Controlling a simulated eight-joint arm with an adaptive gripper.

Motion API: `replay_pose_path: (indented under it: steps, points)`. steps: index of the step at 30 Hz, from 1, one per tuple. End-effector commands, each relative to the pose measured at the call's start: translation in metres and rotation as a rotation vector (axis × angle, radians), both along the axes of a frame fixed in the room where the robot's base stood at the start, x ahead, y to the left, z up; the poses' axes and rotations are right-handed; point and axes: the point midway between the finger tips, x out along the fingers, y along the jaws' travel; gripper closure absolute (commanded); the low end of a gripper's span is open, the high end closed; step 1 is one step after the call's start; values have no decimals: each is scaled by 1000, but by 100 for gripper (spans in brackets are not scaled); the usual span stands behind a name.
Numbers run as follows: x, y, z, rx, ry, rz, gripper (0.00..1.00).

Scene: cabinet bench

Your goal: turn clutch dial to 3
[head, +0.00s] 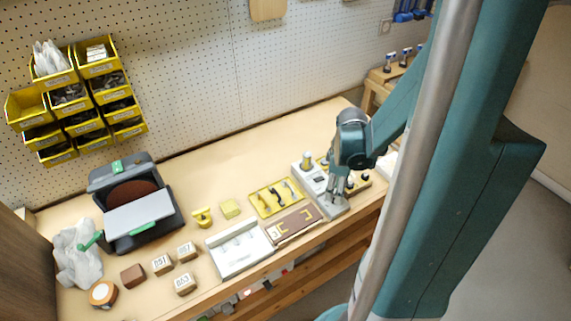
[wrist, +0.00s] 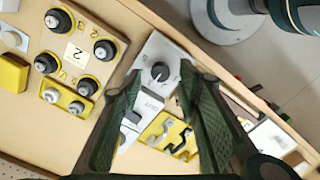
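A dark round dial (wrist: 159,72) with a light pointer mark sits on a pale grey panel (wrist: 155,48) in the wrist view. Small lettering beside it is too blurred to read, and I cannot make out its setting. My gripper (wrist: 160,82) is open, its two dark green fingers apart on either side of the dial, which shows between the tips. I cannot tell whether they touch it. In the head view my gripper (head: 332,199) points down over the grey panel (head: 306,176), and hides the dial.
A yellow tray with dark hooks (head: 262,203), a brown board (head: 293,224) and a white tray (head: 237,262) lie left of the panel.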

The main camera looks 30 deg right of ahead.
Motion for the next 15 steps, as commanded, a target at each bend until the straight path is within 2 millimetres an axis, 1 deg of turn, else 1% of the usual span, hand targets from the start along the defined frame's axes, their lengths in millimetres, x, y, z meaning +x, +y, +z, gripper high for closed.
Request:
replay_pose_path:
  steps: [1, 12, 15]
  points:
    - [-1, 1, 7, 0, 0, 0, 66]
    - [-1, 0, 49, 0, 0, -1, 66]
    - [3, 8, 53, -8, -13, -13, 66]
